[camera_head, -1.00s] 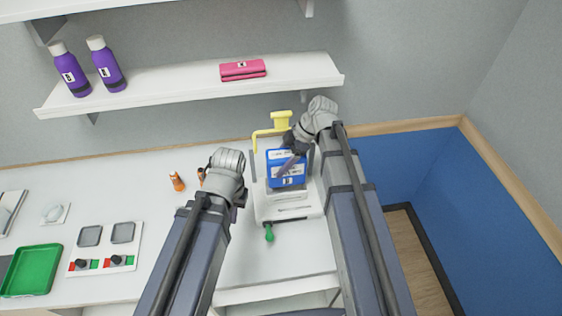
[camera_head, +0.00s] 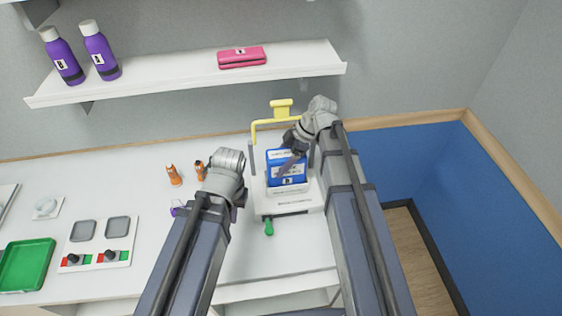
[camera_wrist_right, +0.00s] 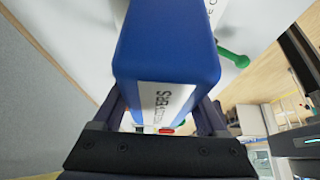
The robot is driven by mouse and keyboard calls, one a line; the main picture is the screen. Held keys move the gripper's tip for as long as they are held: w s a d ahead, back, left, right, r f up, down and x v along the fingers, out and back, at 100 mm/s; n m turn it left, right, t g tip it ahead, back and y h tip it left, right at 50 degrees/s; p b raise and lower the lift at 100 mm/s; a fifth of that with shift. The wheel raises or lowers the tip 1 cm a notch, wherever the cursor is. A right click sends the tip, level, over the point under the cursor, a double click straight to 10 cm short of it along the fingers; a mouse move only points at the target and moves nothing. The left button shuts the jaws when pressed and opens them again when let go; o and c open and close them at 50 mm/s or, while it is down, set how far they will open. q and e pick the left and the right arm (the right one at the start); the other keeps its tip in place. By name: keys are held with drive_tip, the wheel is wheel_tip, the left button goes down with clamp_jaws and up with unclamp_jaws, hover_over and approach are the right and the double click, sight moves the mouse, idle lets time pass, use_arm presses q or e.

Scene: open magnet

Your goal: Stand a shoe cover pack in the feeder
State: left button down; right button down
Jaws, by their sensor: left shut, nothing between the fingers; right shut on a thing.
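The blue shoe cover pack (camera_head: 287,165) has white labels and is upright over the feeder. My right gripper (camera_head: 297,143) is shut on it at its top right in the head view. The right wrist view shows the pack (camera_wrist_right: 168,55) between my right fingers (camera_wrist_right: 167,115). The feeder (camera_head: 290,206) is white, with a yellow frame and a green handle below. The pack hides much of its inside, so I cannot tell whether the pack touches the bottom. My left gripper (camera_head: 238,195) is shut and empty, left of the feeder; its fingertips are mostly hidden.
Two orange items (camera_head: 174,175) and a purple item (camera_head: 178,208) lie left of the feeder. A control panel (camera_head: 103,243) and a green tray (camera_head: 25,262) are further left. A shelf (camera_head: 180,82) above holds purple bottles (camera_head: 102,50) and a pink pack (camera_head: 242,58).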

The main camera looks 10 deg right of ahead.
drive_tip(key=shift+f+b, duration=1.25)
drive_tip(key=shift+f, duration=0.15)
unclamp_jaws()
drive_tip(key=shift+r, duration=0.1)
drive_tip(key=p+v, duration=0.6)
drive_tip(key=shift+d+r, duration=0.1)
drive_tip(key=shift+r, duration=0.25)
drive_tip(key=shift+d+r+p, duration=0.3)
drive_tip(key=shift+r+p, duration=0.1)
drive_tip(key=shift+p, duration=0.05)
drive_tip(key=shift+f, duration=0.1)
